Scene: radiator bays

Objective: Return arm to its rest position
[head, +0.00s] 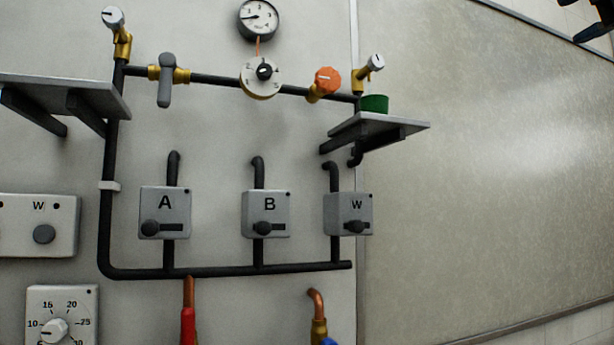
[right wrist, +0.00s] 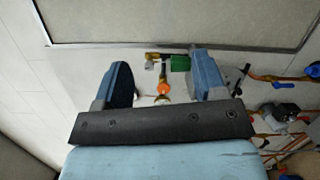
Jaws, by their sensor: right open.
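My right gripper (head: 590,18) shows only in part at the top right corner of the head view, in front of the pale wall. In the right wrist view my right gripper (right wrist: 163,70) has its two blue-grey fingers wide apart, with nothing between them touching either. Beyond the fingers, at a distance, that view shows a green object (right wrist: 180,63) and an orange knob (right wrist: 163,87). My left gripper is in neither view.
A shelf (head: 392,125) carrying a green round object (head: 374,103) juts from the panel. Another shelf (head: 60,88) juts out at left. Black pipes, valves, a gauge (head: 258,19) and boxes A (head: 165,212) and B (head: 266,213) cover the panel. The large panel (head: 480,190) at right is bare.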

